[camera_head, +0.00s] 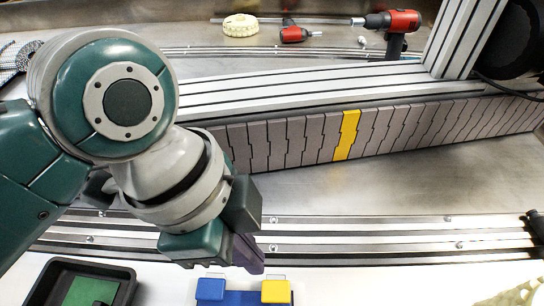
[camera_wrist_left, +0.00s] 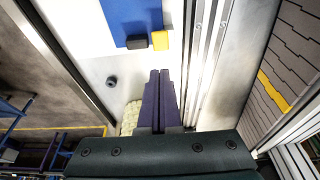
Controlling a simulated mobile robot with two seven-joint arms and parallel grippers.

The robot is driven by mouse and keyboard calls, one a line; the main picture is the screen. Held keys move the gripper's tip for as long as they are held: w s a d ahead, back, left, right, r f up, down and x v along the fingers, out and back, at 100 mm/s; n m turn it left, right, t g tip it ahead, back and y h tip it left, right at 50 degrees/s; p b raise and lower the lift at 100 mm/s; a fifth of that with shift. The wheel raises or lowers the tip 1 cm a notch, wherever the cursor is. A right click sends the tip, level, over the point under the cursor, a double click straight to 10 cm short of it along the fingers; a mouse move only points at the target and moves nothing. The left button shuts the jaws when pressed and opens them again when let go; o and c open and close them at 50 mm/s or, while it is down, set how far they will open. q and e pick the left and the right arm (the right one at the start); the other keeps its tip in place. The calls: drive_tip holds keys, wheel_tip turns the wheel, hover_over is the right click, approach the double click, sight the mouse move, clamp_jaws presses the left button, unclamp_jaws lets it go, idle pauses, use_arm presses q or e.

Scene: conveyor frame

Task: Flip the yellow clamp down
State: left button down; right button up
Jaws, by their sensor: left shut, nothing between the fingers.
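A yellow clamp (camera_head: 275,291) shows as a small block at the bottom edge of the head view, beside a blue one on a blue base (camera_head: 243,299). I cannot tell how far it is tilted. In the left wrist view the yellow clamp (camera_wrist_left: 161,41) sits at the edge of a blue panel (camera_wrist_left: 128,20), next to a dark block (camera_wrist_left: 137,41). My left gripper (camera_head: 250,258) is just above and left of the clamp in the head view. Its purple fingers (camera_wrist_left: 159,75) are together and empty, with a gap to the clamp. My right gripper is not in view.
A conveyor of grey links with one yellow link (camera_head: 347,135) runs across the middle. Metal rails (camera_head: 380,235) lie before it. A black tray with a green piece (camera_head: 90,290) is at the lower left.

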use_arm(q)
drive_tip(key=b, duration=0.3)
approach(263, 295)
drive_tip(key=d+f, duration=0.4)
drive_tip(key=f, duration=0.1)
drive_tip(key=shift+w, duration=0.2)
drive_tip(key=shift+f, duration=0.6)
drive_tip(key=shift+f, duration=0.1)
drive_tip(key=shift+s+a+f+b, duration=0.1)
drive_tip(key=shift+a+f+b, duration=0.15)
drive_tip(key=shift+f+b, duration=0.25)
drive_tip(key=shift+s+a+f+b, duration=0.1)
drive_tip(key=shift+a+f+b, duration=0.25)
drive_tip(key=shift+f, duration=0.45)
drive_tip(key=r+p, duration=0.4)
drive_tip(key=d+r+p, duration=0.1)
drive_tip(key=r+p, duration=0.1)
drive_tip(key=shift+w+r, duration=0.15)
drive_tip(key=shift+r, duration=0.1)
drive_tip(key=p+v, duration=0.2)
drive_tip(key=v, duration=0.7)
drive_tip(key=shift+r+p, duration=0.15)
drive_tip(key=shift+p, duration=0.25)
